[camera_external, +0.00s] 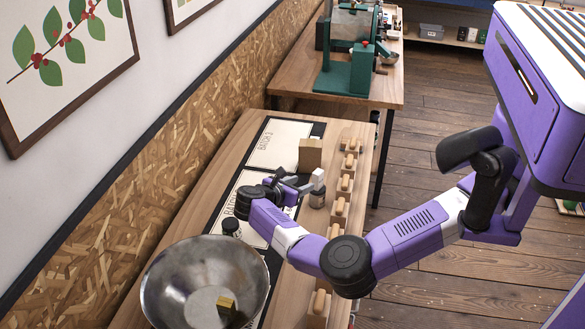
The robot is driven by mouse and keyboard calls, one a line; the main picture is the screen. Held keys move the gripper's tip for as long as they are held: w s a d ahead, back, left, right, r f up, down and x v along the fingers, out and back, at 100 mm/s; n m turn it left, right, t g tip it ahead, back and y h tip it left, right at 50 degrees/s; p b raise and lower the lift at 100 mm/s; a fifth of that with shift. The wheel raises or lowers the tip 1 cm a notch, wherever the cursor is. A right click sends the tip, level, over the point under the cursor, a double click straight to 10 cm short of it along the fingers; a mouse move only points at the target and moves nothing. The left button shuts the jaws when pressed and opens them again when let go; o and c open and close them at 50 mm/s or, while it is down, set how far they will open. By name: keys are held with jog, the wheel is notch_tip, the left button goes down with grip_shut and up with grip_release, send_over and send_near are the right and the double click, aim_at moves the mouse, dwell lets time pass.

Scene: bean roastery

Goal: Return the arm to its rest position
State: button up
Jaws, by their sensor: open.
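My gripper (303,184) is open above the wooden table, at the end of my outstretched purple arm. Its fingers are close to a small jar with a pale top (317,188). I cannot tell whether they touch it. A brown box (310,155) stands just behind the gripper on the table. My arm reaches in from the right, with its elbow low over the table's right edge. Part of the mat below is hidden by my wrist.
A large metal bowl (170,283) with a small yellow-brown block (226,304) stands at the front. Wooden scoop-like pieces (346,183) line the right table edge. Green machine (345,70) stands on the far table.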

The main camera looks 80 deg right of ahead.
jog(key=shift+w+a+r, duration=0.1)
jog(key=shift+a+r, duration=0.05)
jog(key=shift+a, duration=0.15)
dwell(0.4)
